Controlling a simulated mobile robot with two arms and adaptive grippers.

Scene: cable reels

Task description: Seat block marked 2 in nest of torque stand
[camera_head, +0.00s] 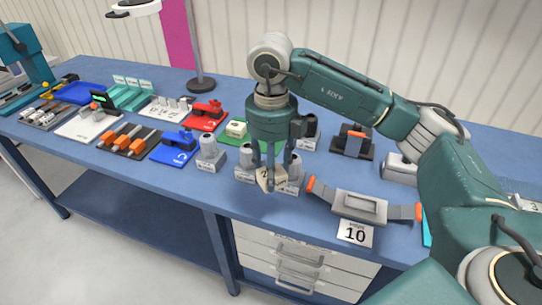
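A beige block (266,182) with a dark mark that looks like a 2 is between the fingers of my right gripper (270,178), near the front edge of the bench. The fingers are closed around it and partly hide it. Small grey stands (245,172) are just behind and beside it; I cannot tell whether the block touches them. Another beige block (236,128) sits on a green base (229,139) behind. I cannot tell which fixture is the torque stand, as the labels are too small to read. My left gripper is not in view.
A grey device with orange ends (358,206) and a card marked 10 (355,233) lie right of the gripper. Red (206,116) and blue (172,147) fixtures and orange-handled tools (130,140) stand to the left.

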